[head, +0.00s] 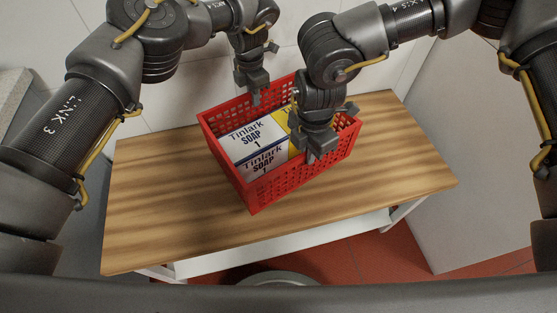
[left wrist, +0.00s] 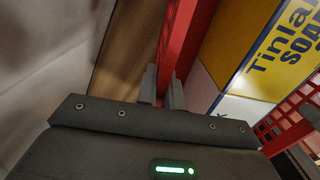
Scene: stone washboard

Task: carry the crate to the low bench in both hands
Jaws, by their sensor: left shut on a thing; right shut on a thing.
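A red crate (head: 268,192) with openwork walls is over the wooden top of the low bench (head: 150,205). I cannot tell if its base touches the wood. White and yellow Tinlark soap boxes (head: 246,139) are inside. My left gripper (head: 255,101) is at the crate's far wall. In the left wrist view its fingers (left wrist: 163,88) are shut on the red wall (left wrist: 180,40), with a yellow soap box (left wrist: 240,50) beside it. My right gripper (head: 311,157) is shut on the near wall and hides part of the rim and contents.
The bench top is bare to the left and right of the crate. A pale tiled wall (head: 150,142) stands behind the bench, and a grey-white panel (head: 455,130) stands at the right. The floor (head: 385,258) is red tile.

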